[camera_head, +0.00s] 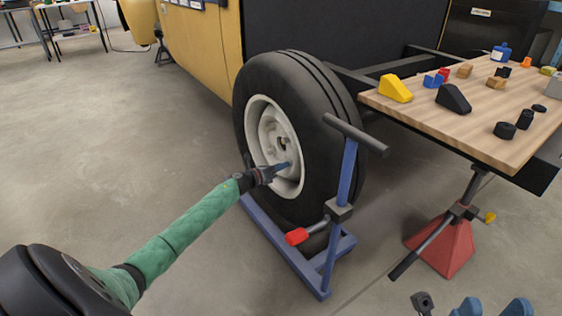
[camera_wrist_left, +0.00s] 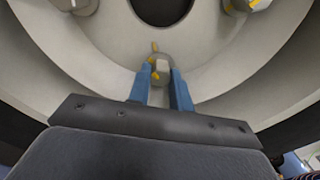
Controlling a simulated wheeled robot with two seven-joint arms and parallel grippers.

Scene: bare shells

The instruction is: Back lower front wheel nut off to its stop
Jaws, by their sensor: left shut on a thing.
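The wheel (camera_head: 275,125) stands upright, a black tire around a pale rim. My left gripper (camera_head: 284,166) reaches the lower part of the rim. In the left wrist view its two blue fingers (camera_wrist_left: 160,90) are shut on the lower wheel nut (camera_wrist_left: 160,66), one on each side. The nut is small and grey with yellow marks, and a yellow mark also shows on the rim just above it. The nut is hidden by the gripper in the head view. My right gripper (camera_head: 492,308) shows only as two blue fingertips, apart and empty, at the bottom edge.
A wooden bench (camera_head: 450,115) with several small parts is at the right, above a red jack stand (camera_head: 445,243). Floor left of the wheel is clear.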

